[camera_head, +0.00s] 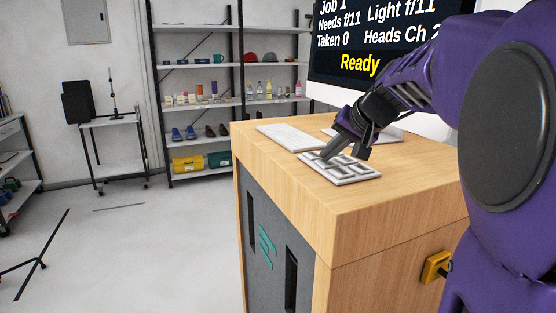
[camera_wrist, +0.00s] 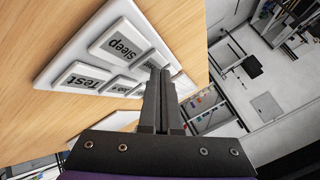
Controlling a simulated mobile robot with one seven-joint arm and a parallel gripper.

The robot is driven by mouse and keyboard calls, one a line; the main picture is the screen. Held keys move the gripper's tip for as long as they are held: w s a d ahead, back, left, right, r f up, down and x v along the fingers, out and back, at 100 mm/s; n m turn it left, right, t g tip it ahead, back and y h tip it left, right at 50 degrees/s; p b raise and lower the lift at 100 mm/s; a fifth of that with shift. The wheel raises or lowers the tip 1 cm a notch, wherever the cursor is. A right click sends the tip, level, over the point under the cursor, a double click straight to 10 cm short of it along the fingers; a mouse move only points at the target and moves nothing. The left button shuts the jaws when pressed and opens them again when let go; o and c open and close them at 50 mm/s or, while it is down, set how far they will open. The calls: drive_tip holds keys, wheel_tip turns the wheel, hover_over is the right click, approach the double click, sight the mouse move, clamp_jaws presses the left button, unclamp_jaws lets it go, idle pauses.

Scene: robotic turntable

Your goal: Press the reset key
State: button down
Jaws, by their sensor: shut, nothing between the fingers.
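A white keypad (camera_head: 352,182) with several grey keys lies on top of a wooden cabinet. In the wrist view the keypad (camera_wrist: 75,54) shows keys marked Sleep (camera_wrist: 118,42) and Test (camera_wrist: 82,78); smaller keys near the fingers are partly covered. I cannot make out a key marked reset. My gripper (camera_head: 326,157) is shut and empty, pointing down over the far left part of the keypad. In the wrist view its fingertips (camera_wrist: 160,72) overlap the keys beside Sleep. I cannot tell whether they touch a key.
A white keyboard (camera_head: 290,137) lies behind the keypad. A screen (camera_head: 365,45) reads Job 1, Taken 0 and Ready. The wooden cabinet (camera_head: 390,215) has a yellow box (camera_head: 436,266) on its side. Shelves (camera_head: 195,100) stand at the back; the floor to the left is mostly clear.

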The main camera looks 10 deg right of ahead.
sight(329, 164)
drive_tip(key=shift+r, duration=0.55)
wheel_tip(329, 164, up, 5)
drive_tip(key=p, duration=0.4)
idle(0.5)
